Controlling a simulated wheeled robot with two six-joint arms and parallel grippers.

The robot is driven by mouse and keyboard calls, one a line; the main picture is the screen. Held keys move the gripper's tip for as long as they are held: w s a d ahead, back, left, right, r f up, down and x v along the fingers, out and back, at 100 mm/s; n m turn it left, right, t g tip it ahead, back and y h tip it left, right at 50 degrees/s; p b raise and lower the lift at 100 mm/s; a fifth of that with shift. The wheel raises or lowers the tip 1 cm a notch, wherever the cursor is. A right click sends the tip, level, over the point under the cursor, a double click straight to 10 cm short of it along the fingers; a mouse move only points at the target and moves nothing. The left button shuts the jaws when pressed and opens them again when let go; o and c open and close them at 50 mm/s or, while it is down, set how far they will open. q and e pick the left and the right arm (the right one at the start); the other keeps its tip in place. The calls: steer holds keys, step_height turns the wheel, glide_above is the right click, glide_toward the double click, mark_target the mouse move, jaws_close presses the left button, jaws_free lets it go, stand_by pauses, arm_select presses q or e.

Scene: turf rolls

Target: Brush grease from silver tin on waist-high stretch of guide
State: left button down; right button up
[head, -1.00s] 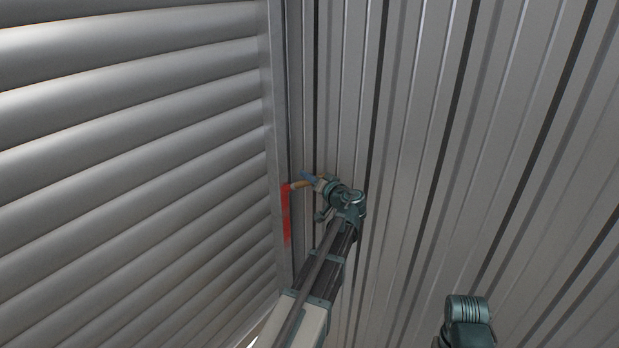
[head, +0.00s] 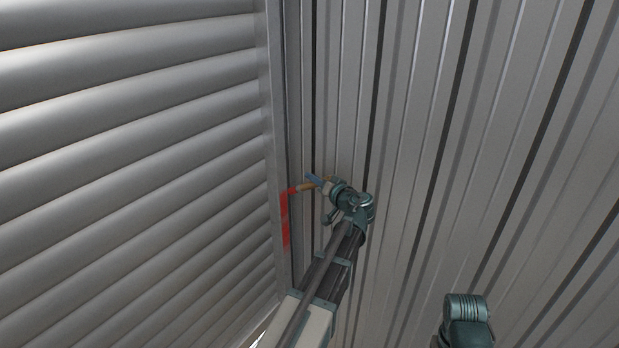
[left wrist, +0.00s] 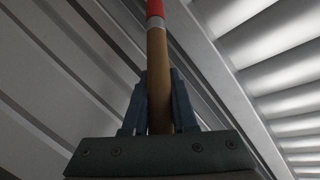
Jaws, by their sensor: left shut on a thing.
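My left gripper (head: 320,184) is shut on the wooden handle of a brush (head: 305,187), close to the guide. In the left wrist view, the handle (left wrist: 158,75) sits between the two blue-grey fingers, with a metal ferrule and a red tip beyond. The guide (head: 273,110) is the long upright metal rail along the shutter's right edge. A red grease streak (head: 285,222) runs down it. The brush's red tip is at the top of this streak; I cannot tell whether it touches. The silver tin is not in view. My right gripper is not in view.
A grey slatted roller shutter (head: 130,150) fills the left side. A ribbed metal wall (head: 450,130) fills the right side, close behind my left gripper. Part of my right arm shows at the lower right.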

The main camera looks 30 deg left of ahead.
arm_select(q)
steer(key=shift+s+d, duration=0.15)
steer(key=shift+d, duration=1.5)
steer(key=shift+d, duration=0.15)
steer(key=d, duration=0.2)
steer(key=shift+s+d, duration=0.1)
steer(key=shift+d, duration=0.25)
steer(key=shift+f, duration=0.1)
step_height(320, 180, down, 33)
steer(key=a+b, duration=0.1)
steer(key=b, duration=3.2)
steer(key=shift+a, duration=0.25)
steer(key=shift+a, duration=0.1)
steer(key=shift+w+a, duration=0.15)
steer(key=shift+a, duration=1.3)
steer(key=shift+w+a, duration=0.15)
steer(key=shift+a, duration=1.3)
